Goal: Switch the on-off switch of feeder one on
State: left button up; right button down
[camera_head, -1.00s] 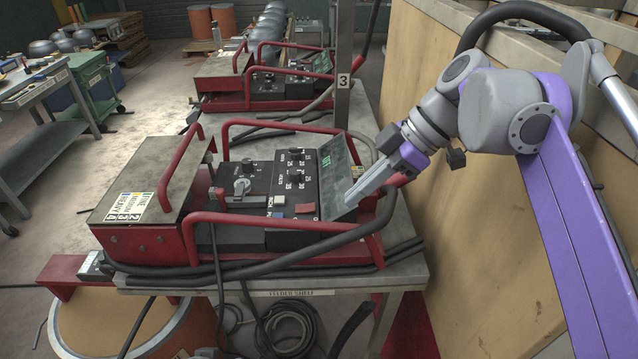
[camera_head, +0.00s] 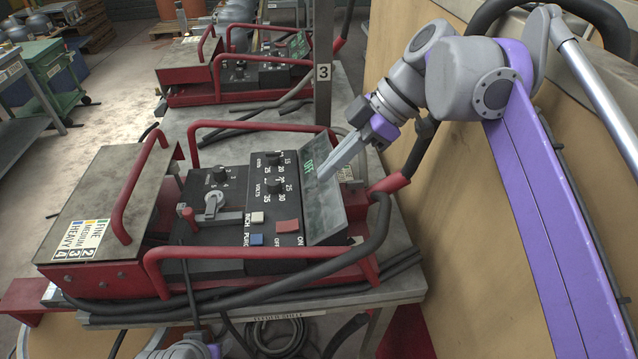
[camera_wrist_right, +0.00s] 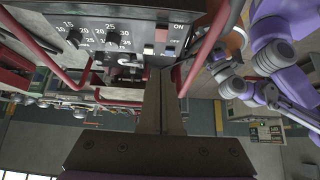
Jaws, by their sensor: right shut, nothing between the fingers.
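The near wire feeder has red rails and a black control panel (camera_head: 240,190). Its red switch (camera_head: 287,227) lies between ON and OFF lettering; its tilt is too small to tell. The switch also shows in the right wrist view (camera_wrist_right: 161,36). No number marking this feeder as one is readable. My right gripper (camera_head: 320,177) is shut and empty, over the tilted display (camera_head: 322,195), above and right of the switch. It seems apart from the switch. In the right wrist view, my left arm's gripper (camera_wrist_right: 222,68) shows small at the right; its fingers are unclear.
Red rails (camera_head: 255,256) and a black hose (camera_head: 378,225) border the panel. White and blue buttons (camera_head: 256,239) sit left of the switch. A post marked 3 (camera_head: 323,72) and a second feeder (camera_head: 235,75) stand behind. A tan board (camera_head: 480,230) stands at the right.

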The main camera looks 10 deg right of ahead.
send_over(296, 224)
jog(key=f, duration=0.4)
jog(key=d+f, duration=0.1)
jog(key=f, duration=0.2)
jog(key=shift+b, duration=0.35)
notch_tip(296, 224, down, 2)
jog(key=shift+d+f, duration=0.15)
jog(key=shift+f, duration=0.1)
jog(key=shift+d+f, duration=0.1)
jog(key=shift+f, duration=0.55)
jog(key=shift+f, duration=0.1)
jog(key=shift+d+f, duration=0.15)
jog(key=shift+f, duration=0.2)
jog(key=shift+r, duration=0.2)
jog(key=shift+r+p, duration=0.55)
jog(key=shift+r, duration=0.15)
